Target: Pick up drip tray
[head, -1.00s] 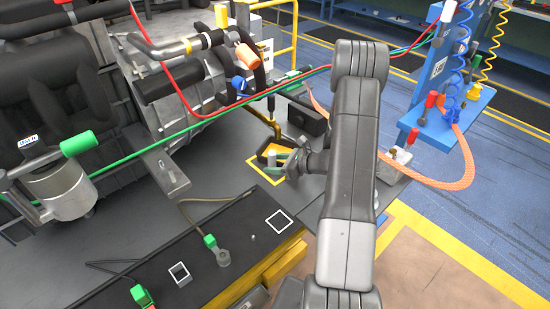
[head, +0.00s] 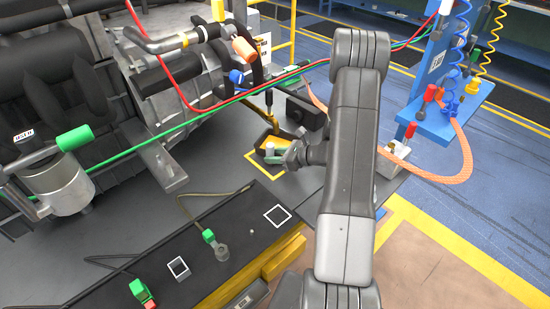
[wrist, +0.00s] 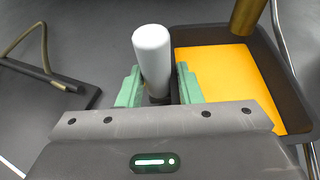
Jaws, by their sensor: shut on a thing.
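The drip tray (wrist: 230,85) has an orange-yellow inside and a dark rim, and fills the right of the wrist view. A pale upright post (wrist: 153,58) stands at its left side. My gripper (wrist: 158,88) has green fingers on both sides of this post and is shut on it. In the head view the tray (head: 267,139) is small, partly hidden by my gripper (head: 272,153). It appears slightly raised above the yellow floor outline (head: 262,179).
A dark block (head: 302,111) and a brass-coloured pipe (head: 262,113) are close behind the tray. The engine (head: 200,75) is to the left. Red and green hoses cross above. A dark bench (head: 237,237) is in front, and a blue stand (head: 432,70) is at right.

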